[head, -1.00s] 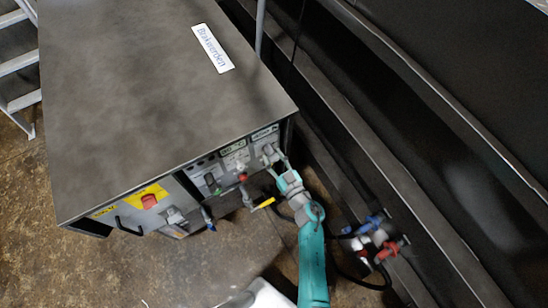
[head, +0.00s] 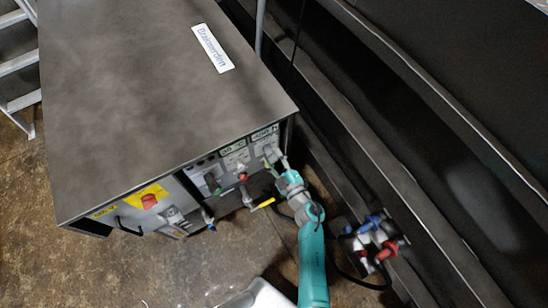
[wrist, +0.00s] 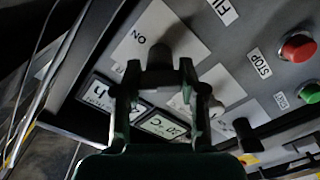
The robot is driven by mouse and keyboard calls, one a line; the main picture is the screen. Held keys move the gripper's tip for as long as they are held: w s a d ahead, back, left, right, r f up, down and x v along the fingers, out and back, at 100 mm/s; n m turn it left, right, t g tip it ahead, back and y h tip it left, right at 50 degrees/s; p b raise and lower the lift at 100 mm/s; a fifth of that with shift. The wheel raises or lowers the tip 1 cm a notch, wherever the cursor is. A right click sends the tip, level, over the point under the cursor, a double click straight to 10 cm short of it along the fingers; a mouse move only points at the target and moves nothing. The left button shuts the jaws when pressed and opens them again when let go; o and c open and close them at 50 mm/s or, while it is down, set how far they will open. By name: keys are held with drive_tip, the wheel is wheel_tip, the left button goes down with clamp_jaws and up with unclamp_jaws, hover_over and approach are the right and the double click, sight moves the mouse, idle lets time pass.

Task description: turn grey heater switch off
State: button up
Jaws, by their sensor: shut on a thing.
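The grey heater switch (wrist: 160,54) shows in the wrist view as a dark knob on a white plate marked ON, on the front control panel of the cabinet. My gripper (wrist: 158,70) has one finger on each side of it and is shut on it. In the head view my gripper (head: 274,160) is at the right end of the panel, and its fingers hide most of the switch. The switch's exact turn angle is hard to read. A temperature display (wrist: 164,127) and another lit display (wrist: 104,92) sit close to my fingers.
The cabinet (head: 150,90) has a red stop button (wrist: 298,47), a green start button (wrist: 310,93) and another dark knob (wrist: 245,133). A yellow-handled valve (head: 263,203) sticks out left of my arm. Red and blue hose fittings (head: 375,240) lie to its right.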

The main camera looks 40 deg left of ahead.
drive_tip(key=n, duration=0.4)
drive_tip(key=shift+n, duration=0.3)
drive_tip(key=n, duration=0.4)
drive_tip(key=shift+n, duration=0.3)
drive_tip(key=o, duration=1.2)
drive_tip(key=shift+c, duration=0.2)
drive_tip(key=shift+d, duration=0.1)
drive_tip(key=v, duration=1.1)
drive_tip(key=shift+s+d, duration=0.2)
drive_tip(key=shift+d, duration=0.15)
drive_tip(key=shift+f, duration=0.1)
